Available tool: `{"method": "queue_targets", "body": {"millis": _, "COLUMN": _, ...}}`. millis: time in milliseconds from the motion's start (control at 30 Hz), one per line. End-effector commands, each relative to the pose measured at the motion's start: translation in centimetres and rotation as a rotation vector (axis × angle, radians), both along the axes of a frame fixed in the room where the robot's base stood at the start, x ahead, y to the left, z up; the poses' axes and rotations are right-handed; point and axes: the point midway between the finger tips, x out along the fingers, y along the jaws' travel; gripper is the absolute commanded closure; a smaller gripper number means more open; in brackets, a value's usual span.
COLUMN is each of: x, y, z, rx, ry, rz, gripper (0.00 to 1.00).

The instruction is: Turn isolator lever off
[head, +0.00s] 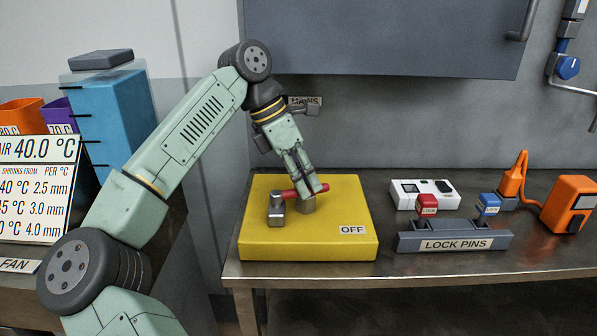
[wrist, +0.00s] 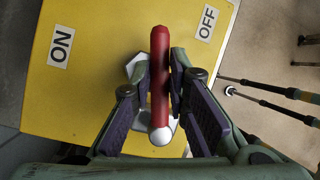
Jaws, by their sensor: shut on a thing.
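The isolator lever, a red bar (wrist: 160,75) with a pale rounded end, sits on a yellow box (head: 258,245) on the bench. In the head view my gripper (head: 308,190) reaches down from above and partly hides the lever.
To the right on the bench are a lock pins rack (head: 455,235) with red and blue tags, a white device (head: 425,188) and an orange device (head: 568,203). A dark panel (head: 380,35) hangs behind. Bins and a temperature sign (head: 35,185) stand at left.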

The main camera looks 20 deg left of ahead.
Motion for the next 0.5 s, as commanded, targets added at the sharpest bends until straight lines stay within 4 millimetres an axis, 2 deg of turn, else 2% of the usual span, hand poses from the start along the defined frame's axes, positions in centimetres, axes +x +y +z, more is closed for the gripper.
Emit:
{"method": "queue_targets", "body": {"millis": 200, "x": -0.6, "y": -0.6, "z": 0.1, "rx": -0.001, "ry": 0.0, "rz": -0.16, "gripper": 1.0}}
{"method": "queue_targets", "body": {"millis": 500, "x": -1.3, "y": -1.0, "z": 0.0, "rx": 0.001, "ry": 0.0, "rz": -0.291, "gripper": 1.0}}
